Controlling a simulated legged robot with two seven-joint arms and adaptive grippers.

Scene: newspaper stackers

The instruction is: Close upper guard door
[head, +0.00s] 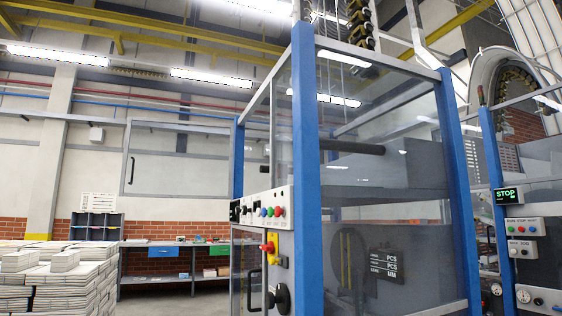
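The upper guard door (180,127) is a clear panel in a grey frame with a dark vertical handle (131,170) near its left edge. It stands swung open, reaching out left from the blue post (238,160) of the newspaper stacker (306,180). The upper side opening of the stacker, above the control panel (262,210), appears uncovered. Neither of my grippers is in view.
Below the control panel is a lower panel with a dark handle (254,290) and a black knob (280,297). Stacks of newspapers (60,280) stand at the lower left. A workbench (180,243) runs along the back wall. Another machine with a STOP display (508,195) stands at right.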

